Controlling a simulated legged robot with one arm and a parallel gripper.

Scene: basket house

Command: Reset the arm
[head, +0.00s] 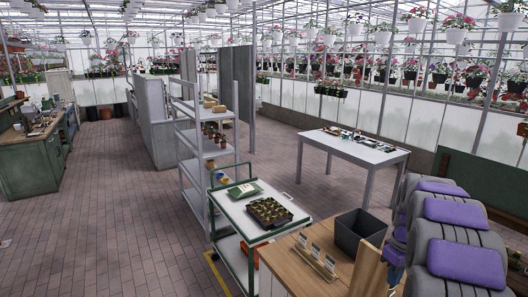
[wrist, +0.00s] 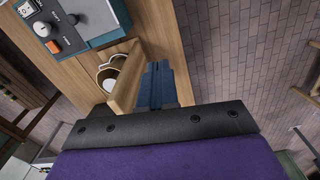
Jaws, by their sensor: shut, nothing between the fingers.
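My gripper (wrist: 160,78) shows in the wrist view as two blue fingers lying close together, shut and empty. It is beside the edge of a wooden counter (wrist: 82,76), and I cannot tell whether it touches the wood.
In the head view, a wooden counter (head: 281,264) bears a dark grey bin (head: 360,233). Left of it stand a green-framed trolley (head: 228,198) and a grey shelf rack (head: 196,161). A white table (head: 340,148) is behind. Brick floor (head: 115,200) is clear at left.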

